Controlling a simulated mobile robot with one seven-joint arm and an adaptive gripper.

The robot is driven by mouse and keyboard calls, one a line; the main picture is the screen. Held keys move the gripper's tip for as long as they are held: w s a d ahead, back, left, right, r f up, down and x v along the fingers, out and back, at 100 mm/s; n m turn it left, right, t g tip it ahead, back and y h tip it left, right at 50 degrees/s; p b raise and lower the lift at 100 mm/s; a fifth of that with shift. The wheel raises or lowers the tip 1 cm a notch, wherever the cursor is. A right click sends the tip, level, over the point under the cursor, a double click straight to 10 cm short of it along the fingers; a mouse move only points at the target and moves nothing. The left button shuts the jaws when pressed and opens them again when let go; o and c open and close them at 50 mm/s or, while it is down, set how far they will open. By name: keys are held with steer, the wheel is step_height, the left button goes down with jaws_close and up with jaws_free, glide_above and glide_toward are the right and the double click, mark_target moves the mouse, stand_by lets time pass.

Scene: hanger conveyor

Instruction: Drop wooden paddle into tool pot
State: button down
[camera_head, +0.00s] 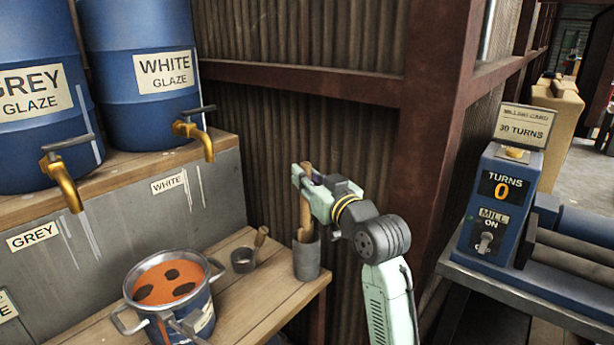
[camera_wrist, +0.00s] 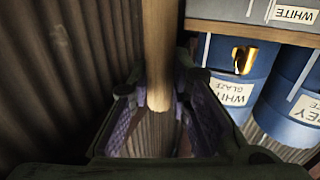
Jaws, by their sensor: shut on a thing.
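My gripper (camera_head: 308,182) is shut on the wooden paddle (camera_head: 305,212) and holds it roughly upright over the grey tool pot (camera_head: 307,261). The paddle's top end sticks up above the jaws. Its lower part reaches down to the pot's mouth; I cannot tell how deep it goes inside. The pot stands upright at the bench's right end. In the wrist view the pale wooden shaft (camera_wrist: 158,45) runs between the two purple-padded fingers; the pot is not visible there.
On the wooden bench (camera_head: 255,305) stand a bucket of orange glaze (camera_head: 190,315) and a small dark cup with a wooden handle (camera_head: 244,260). Blue glaze barrels (camera_head: 140,65) stand on the shelf behind. A corrugated wall rises behind the pot. A mill (camera_head: 490,205) stands at right.

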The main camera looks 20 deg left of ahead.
steer(key=shift+f+b, duration=0.5)
steer(key=shift+f, duration=0.1)
steer(key=c, duration=1.5)
jaws_free()
steer(key=shift+r, duration=0.1)
steer(key=shift+r+p, duration=0.75)
steer(key=shift+r, duration=0.05)
steer(key=b+v, duration=0.1)
steer(key=v, duration=0.3)
steer(key=b+v, duration=0.1)
steer(key=v, duration=0.3)
steer(key=b+v, duration=0.1)
steer(key=v, duration=0.3)
steer(key=shift+f, duration=0.3)
